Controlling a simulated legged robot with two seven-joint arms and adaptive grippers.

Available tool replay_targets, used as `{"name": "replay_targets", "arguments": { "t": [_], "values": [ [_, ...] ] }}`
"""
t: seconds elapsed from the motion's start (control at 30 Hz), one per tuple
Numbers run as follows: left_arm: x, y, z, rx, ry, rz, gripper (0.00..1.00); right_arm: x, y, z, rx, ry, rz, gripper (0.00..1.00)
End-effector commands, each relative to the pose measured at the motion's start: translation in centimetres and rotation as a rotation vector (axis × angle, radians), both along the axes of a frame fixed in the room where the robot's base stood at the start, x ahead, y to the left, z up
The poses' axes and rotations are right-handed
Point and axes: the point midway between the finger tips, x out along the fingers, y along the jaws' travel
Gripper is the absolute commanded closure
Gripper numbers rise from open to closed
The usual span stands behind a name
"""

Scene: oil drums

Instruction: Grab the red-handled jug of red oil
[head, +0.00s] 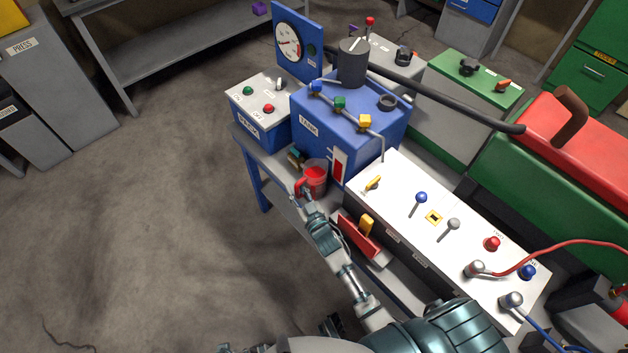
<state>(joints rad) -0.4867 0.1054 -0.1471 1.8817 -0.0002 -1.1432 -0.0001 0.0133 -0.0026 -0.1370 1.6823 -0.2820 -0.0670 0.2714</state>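The jug (316,179) of red oil stands upright on the grey bench shelf, in front of the blue tank. Its red handle (299,186) faces left, toward my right gripper. My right gripper (306,197) reaches up from the bottom of the picture, and its fingertips are at the lower part of the handle. The fingers are small and partly merge with the handle, so I cannot tell whether they are closed around it. My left gripper cannot be made out in the view.
The blue tank (345,122) with valves stands just behind the jug. A white control panel (440,262) with levers and knobs lies to the right, close to my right arm. Open floor (150,230) lies to the left.

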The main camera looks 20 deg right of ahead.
Motion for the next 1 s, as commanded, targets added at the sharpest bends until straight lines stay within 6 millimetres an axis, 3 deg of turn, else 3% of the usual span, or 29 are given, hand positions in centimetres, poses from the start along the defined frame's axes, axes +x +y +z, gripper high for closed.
{"name": "replay_targets", "arguments": {
  "t": [0.17, 0.3, 1.0],
  "values": [
    [0.08, 0.05, 0.16, 0.0, -0.003, 0.0, 0.21, 0.0, 0.03, -0.01, 0.001, 0.001, 0.0, 0.7],
    [-0.14, 0.11, -0.01, 0.001, 0.002, 0.0, 0.21, 0.01, 0.02, -0.02, 0.001, 0.001, 0.0, 1.0],
    [-0.31, 0.19, -0.22, 0.003, 0.004, 0.0, 0.21, 0.02, 0.02, 0.72, 0.0, -0.004, 0.001, 1.0]
  ]
}}
